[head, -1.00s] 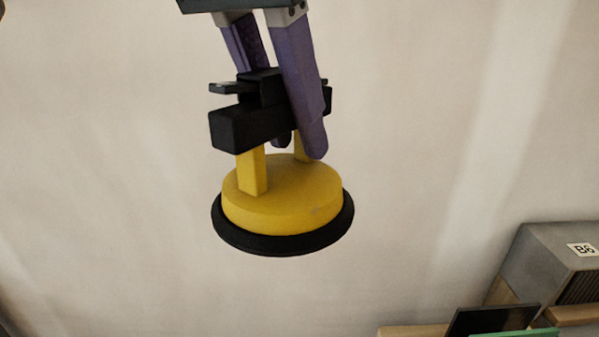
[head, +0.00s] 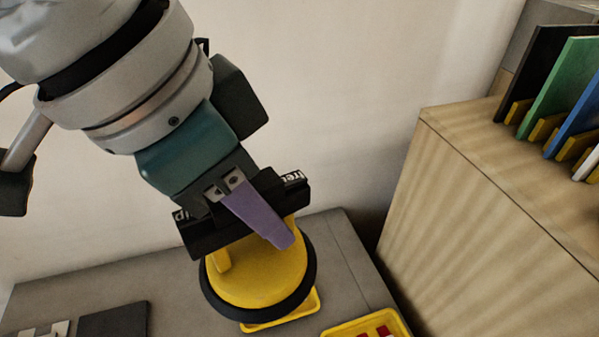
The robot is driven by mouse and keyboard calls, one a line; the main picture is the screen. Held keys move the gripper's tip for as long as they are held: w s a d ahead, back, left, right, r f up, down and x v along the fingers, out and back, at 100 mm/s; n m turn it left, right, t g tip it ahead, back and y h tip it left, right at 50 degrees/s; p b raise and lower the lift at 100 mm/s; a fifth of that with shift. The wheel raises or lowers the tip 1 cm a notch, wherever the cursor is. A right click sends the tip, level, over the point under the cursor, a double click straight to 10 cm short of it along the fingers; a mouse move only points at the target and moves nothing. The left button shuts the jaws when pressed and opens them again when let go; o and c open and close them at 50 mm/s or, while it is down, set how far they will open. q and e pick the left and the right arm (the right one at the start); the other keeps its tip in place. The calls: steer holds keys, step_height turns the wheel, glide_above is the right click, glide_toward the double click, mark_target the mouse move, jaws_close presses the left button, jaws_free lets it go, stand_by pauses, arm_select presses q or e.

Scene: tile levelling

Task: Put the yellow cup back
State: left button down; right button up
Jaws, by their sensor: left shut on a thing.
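The yellow cup (head: 262,272) is a round yellow suction cup with a black rubber rim and a black handle bar (head: 206,236) on yellow posts. My left gripper (head: 262,222) is shut on its handle, with one purple finger showing across the bar. The other finger is hidden. The cup shows above or over a yellow tray (head: 290,317) on the grey table (head: 342,250); I cannot tell whether it touches the tray. My right gripper does not show.
A second yellow tray (head: 398,320) with red and white pieces lies at the bottom right. A dark square plate (head: 113,320) lies at the lower left. A wooden cabinet (head: 470,220) with upright coloured boards (head: 562,85) stands on the right.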

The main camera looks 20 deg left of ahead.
arm_select(q)
steer(key=s+f+m+b, duration=0.1)
steer(key=f+b, duration=0.6)
steer(key=f, duration=0.6)
steer(key=s+d+f+m+b, duration=0.1)
steer(key=f+b, duration=0.6)
steer(key=f, duration=0.5)
steer(key=s+d+f+m+b, duration=0.1)
steer(key=f+b, duration=0.6)
steer(key=f, duration=0.6)
steer(key=shift+s+f+g+h+b, duration=0.15)
steer(key=shift+f+g+h+b, duration=0.15)
steer(key=shift+f+g+h, duration=0.1)
steer(key=shift+r, duration=0.15)
steer(key=c, duration=0.7)
jaws_free()
steer(key=shift+f, duration=0.2)
steer(key=shift+r, duration=0.1)
